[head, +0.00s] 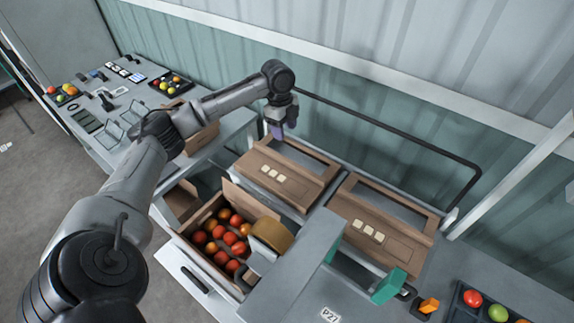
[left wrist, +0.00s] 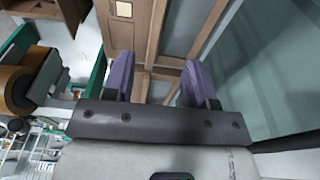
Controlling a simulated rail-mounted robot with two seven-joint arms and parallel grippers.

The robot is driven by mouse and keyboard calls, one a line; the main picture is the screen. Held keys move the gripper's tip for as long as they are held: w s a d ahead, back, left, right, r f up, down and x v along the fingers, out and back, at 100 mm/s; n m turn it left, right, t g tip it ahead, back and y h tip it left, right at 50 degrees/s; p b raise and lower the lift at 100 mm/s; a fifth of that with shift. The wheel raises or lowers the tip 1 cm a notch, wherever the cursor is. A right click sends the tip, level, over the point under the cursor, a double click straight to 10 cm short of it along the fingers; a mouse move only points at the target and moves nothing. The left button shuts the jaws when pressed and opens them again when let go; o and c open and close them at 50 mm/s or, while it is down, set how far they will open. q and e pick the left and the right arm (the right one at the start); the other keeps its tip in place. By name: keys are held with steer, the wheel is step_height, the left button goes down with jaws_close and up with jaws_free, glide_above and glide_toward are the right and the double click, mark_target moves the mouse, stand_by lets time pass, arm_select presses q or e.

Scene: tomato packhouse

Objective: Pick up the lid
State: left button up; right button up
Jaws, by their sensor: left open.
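Two brown wooden lid-like panels, each with an open window and small cream squares, lie side by side on the bench: a left one (head: 262,174) and a right one (head: 350,228). I cannot tell which is the task's lid. My left gripper (head: 277,131) is open, above the far left end of the left panel. In the left wrist view, its purple fingers (left wrist: 158,80) are spread, with brown framing (left wrist: 145,40) beyond and between them. I cannot tell whether they touch it. My right gripper is not in view.
An open brown box (head: 190,249) of red and orange tomatoes stands near the panels, beside a machine with a tan roll (head: 272,234) and teal parts (head: 388,286). A black rail (head: 400,138) runs behind. A dark tray (head: 455,312) holds fruit at lower right.

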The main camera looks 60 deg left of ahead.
arm_select(q)
glide_above(287, 160)
steer(key=f, duration=0.7)
steer(key=shift+a+f, duration=0.25)
steer(key=shift+f, duration=0.15)
steer(key=shift+d+f, duration=0.2)
steer(key=shift+f, duration=2.35)
jaws_close()
steer(key=shift+r, duration=0.1)
